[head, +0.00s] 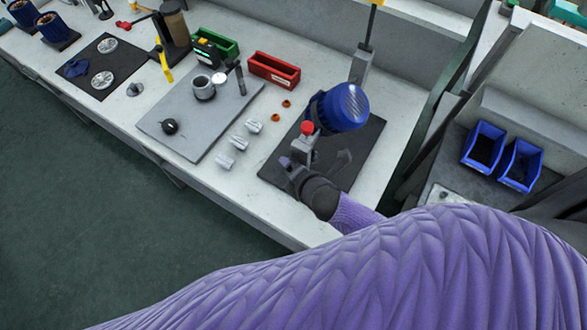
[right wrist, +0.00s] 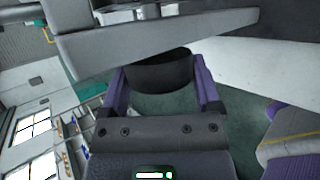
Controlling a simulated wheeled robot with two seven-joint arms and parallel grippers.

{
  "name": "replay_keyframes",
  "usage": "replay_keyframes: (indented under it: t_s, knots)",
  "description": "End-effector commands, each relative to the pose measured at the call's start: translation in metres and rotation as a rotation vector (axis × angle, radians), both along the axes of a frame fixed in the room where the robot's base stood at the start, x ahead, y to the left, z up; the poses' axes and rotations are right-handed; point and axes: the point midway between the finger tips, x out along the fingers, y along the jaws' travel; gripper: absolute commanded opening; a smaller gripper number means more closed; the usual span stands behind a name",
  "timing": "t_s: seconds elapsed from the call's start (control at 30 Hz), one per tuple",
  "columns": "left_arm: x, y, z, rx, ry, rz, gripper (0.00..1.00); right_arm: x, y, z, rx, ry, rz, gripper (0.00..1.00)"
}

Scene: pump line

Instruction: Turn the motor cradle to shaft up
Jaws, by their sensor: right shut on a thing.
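The motor cradle is a grey stand with a red knob (head: 307,128) on the black mat (head: 362,160) at the right of the bench in the head view. It carries a blue finned motor (head: 345,107), which lies tilted with its round end toward the upper right. I cannot make out its shaft. My right gripper (head: 290,168) is at the near left side of the cradle. In the right wrist view its purple fingers are shut on a dark round grip (right wrist: 160,72). How this grip joins the cradle is hidden. My left gripper is not in view.
Left of the mat stand a grey plate (head: 180,125) with fixtures, several small metal parts (head: 240,143), a red bin (head: 274,70) and a green bin (head: 220,43). A tool (head: 362,65) hangs behind the motor. Blue bins (head: 522,165) stand at the right.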

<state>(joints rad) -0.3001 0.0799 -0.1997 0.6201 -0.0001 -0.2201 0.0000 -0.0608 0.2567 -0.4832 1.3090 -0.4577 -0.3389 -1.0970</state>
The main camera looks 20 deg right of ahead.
Motion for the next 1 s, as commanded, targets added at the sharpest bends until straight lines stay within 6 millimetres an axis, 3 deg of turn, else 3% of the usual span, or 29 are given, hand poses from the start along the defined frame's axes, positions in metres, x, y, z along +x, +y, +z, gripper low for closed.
replay_keyframes:
  t_s: [0.1,0.13,0.2,0.53,0.83,1.0]
  knots:
    - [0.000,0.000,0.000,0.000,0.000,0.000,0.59,0.000,-0.001,0.000,-0.001,0.000,-0.002,0.00]
    - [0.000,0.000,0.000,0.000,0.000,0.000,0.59,0.000,-0.001,0.000,-0.001,0.000,-0.002,0.87]
    - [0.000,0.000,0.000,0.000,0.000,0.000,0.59,0.000,-0.001,0.000,-0.001,0.001,-0.003,1.00]
    - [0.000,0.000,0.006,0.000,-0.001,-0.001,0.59,-0.008,-0.002,0.008,-0.002,0.002,-0.002,1.00]
    - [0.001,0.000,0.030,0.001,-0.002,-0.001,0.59,-0.059,-0.009,0.051,-0.002,0.003,0.000,1.00]
    - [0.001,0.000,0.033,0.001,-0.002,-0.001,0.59,-0.074,-0.012,0.062,-0.002,0.001,-0.002,1.00]
